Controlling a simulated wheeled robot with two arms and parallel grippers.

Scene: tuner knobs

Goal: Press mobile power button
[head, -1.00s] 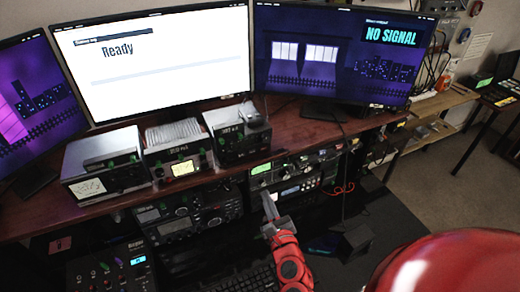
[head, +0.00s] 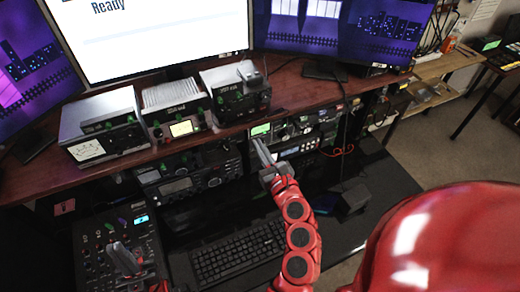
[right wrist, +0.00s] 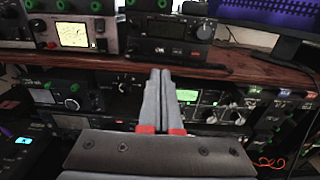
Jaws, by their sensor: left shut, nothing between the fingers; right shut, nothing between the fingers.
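My right gripper (head: 259,146) is shut and empty, its fingertips pointing at the radio gear under the shelf. In the right wrist view its closed fingers (right wrist: 160,75) stand in front of a unit with a small green screen (right wrist: 187,96), hiding part of it. This unit also shows in the head view (head: 261,130). A black radio (right wrist: 172,50) sits on the shelf above the fingertips, also in the head view (head: 238,98). I cannot tell which unit is the mobile or which button is its power button. My left gripper (head: 119,247) is shut above the control panel at lower left.
A dark red shelf (head: 300,88) carries several radios and monitors (head: 150,38). A large transceiver (head: 178,186) sits under it. A keyboard (head: 238,252) and a small black box (head: 354,200) lie on the desk. A control panel (head: 95,232) is at lower left.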

